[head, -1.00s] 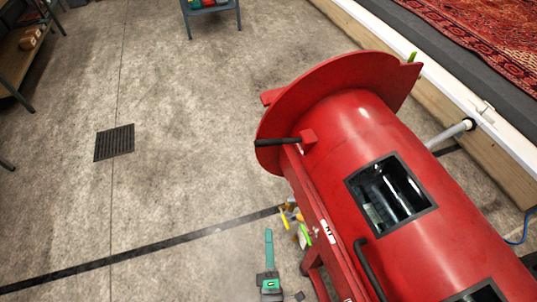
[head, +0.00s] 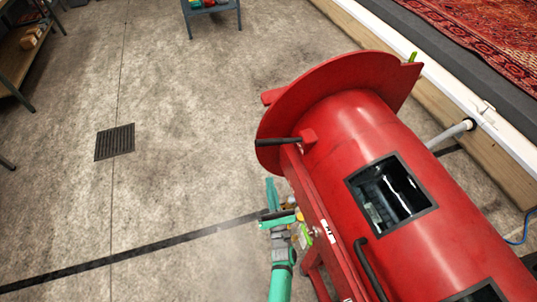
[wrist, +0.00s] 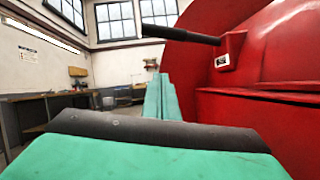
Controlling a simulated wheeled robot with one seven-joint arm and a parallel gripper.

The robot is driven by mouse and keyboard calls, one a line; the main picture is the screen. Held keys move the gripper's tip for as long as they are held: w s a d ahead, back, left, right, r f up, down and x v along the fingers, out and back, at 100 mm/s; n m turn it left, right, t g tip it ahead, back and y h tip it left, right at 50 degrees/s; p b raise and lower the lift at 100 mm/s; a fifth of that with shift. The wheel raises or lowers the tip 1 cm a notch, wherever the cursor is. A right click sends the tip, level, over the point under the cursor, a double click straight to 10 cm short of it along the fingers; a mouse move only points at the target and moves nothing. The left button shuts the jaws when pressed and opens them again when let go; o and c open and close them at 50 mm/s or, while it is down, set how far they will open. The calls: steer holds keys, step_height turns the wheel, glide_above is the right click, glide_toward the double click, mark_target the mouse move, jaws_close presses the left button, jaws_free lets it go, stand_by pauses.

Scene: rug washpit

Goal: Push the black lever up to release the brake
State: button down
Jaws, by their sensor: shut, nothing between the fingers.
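The black lever (head: 278,142) sticks out to the left from a red bracket near the flange of the red drum (head: 340,115). In the wrist view the lever (wrist: 180,34) crosses the upper part, and its red bracket (wrist: 229,50) is at the right. My teal gripper (head: 276,205) is beside the drum's left side, below the lever in the head picture. It is shut and empty, apart from the lever. In the wrist view my gripper (wrist: 160,115) has a dark pad across the front, and the lever is above it.
A black curved handle (head: 368,268) and a dark-framed opening (head: 391,194) are on the drum. A floor drain (head: 114,142) lies at the left. A blue-grey table (head: 210,8) stands at the back. The floor left of the drum is mostly clear.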

mark_target(281, 142)
steer(key=shift+w, duration=0.1)
steer(key=w+r, duration=0.8)
steer(key=shift+w+a, duration=0.2)
stand_by(0.5)
